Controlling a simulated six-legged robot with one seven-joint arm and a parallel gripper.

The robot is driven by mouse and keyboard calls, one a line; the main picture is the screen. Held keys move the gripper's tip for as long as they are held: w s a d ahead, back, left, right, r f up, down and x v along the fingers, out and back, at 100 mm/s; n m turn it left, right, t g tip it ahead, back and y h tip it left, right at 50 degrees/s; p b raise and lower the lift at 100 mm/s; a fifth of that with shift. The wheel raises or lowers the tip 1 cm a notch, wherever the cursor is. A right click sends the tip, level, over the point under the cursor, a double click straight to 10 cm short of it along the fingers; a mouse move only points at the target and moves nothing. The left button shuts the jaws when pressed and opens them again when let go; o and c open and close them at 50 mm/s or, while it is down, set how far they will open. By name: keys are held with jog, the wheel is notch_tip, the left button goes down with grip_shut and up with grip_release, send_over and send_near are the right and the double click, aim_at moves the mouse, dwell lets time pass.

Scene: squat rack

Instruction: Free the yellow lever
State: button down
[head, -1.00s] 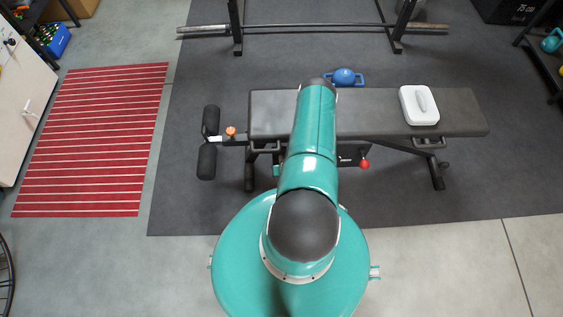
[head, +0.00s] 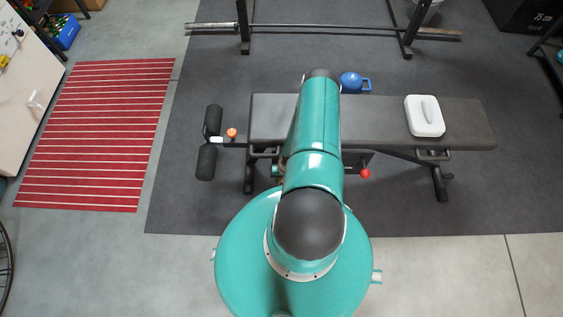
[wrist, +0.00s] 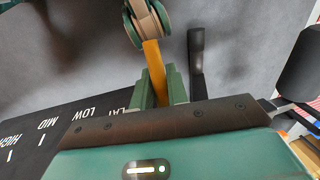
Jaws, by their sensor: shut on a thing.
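The yellow lever (wrist: 154,70) stands upright in the wrist view, below a round green-and-tan pivot (wrist: 147,22). My gripper (wrist: 158,80) is shut on it, with one green finger on each side of its lower part. The fingers and gripper body hide the lever's lower end. A dark scale plate (wrist: 75,130) at the left of the wrist view reads HIGH, MID, LOW and FLAT.
A dark bar (wrist: 197,62) stands just right of the lever. On the bench lies a white handled box (head: 424,116). A blue kettlebell (head: 352,82) sits at its far edge. A red knob (head: 365,173) and an orange knob (head: 231,132) stick out. Floor mat lies clear at the right.

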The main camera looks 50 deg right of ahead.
jog(key=c, duration=1.4)
grip_release()
jog(key=r, duration=0.4)
jog(key=s+d+r, duration=0.1)
jog(key=r, duration=0.4)
jog(key=s+r, duration=0.1)
jog(key=r, duration=0.3)
jog(key=shift+d+r, duration=0.3)
jog(key=shift+d, duration=0.05)
